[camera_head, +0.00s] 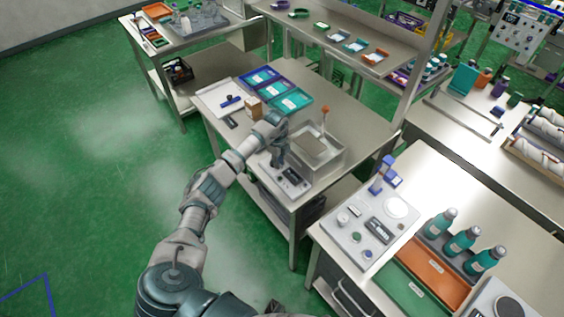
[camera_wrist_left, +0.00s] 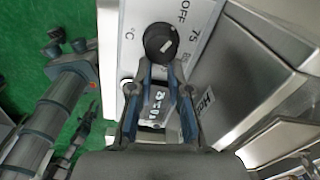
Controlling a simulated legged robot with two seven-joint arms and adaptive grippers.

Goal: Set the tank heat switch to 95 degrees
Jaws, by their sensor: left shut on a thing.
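The steel tank (camera_head: 318,150) stands on the middle bench, with a grey control panel (camera_head: 292,181) on its front. In the left wrist view, the round black heat knob (camera_wrist_left: 159,42) sits on the pale panel (camera_wrist_left: 205,22), marked OFF, 75 and °C. My right gripper is not in view.
Left of the tank are a small brown box (camera_head: 253,107), a white board (camera_head: 217,97) and blue and teal trays (camera_head: 290,101). The right bench holds a scale panel (camera_head: 365,228) and teal bottles (camera_head: 462,240).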

